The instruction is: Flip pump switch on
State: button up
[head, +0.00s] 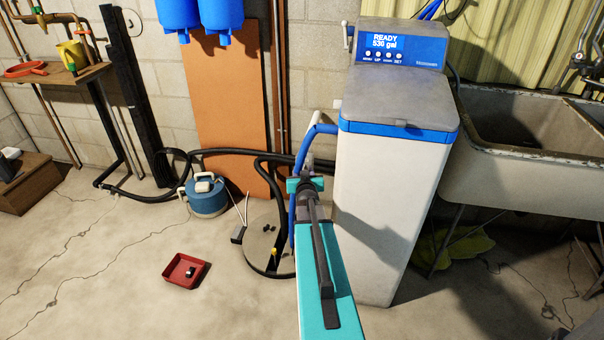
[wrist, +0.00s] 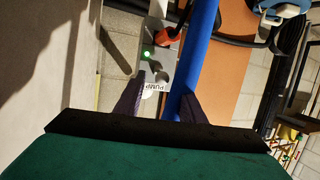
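In the wrist view a pale plate labelled PUMP (wrist: 157,78) appears beyond my fingertips, its lettering upside down. A green light (wrist: 147,54) glows on it, and a red part (wrist: 168,36), perhaps the switch lever, sits at its far end. My gripper (wrist: 157,104) is open, with its two dark fingers on either side of the label. A small white rounded thing shows between them. I cannot tell whether the fingers touch the plate. In the head view my gripper (head: 306,184) is beside the white softener cabinet (head: 385,200) and hides the plate.
A blue pipe (wrist: 198,50) runs close beside the plate, near the right finger. Black hoses (head: 235,152), a blue pump-like unit (head: 207,196), a round floor cover (head: 262,235) and a red tray (head: 186,270) lie to the left. A sink (head: 530,180) stands right. The front-left floor is clear.

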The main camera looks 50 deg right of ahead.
jog(key=shift+a, duration=0.2)
jog(key=p+v, duration=0.4)
jog(key=v, duration=0.4)
jog(key=shift+s+r, duration=0.2)
jog(key=shift+s, duration=0.05)
jog(key=p, duration=0.3)
jog(key=shift+s+a+r, duration=0.15)
jog(key=shift+s+a, duration=0.2)
jog(key=shift+a, duration=0.05)
jog(key=shift+p+v, duration=1.95)
jog(key=shift+p, duration=1.8)
jog(key=shift+a, duration=0.1)
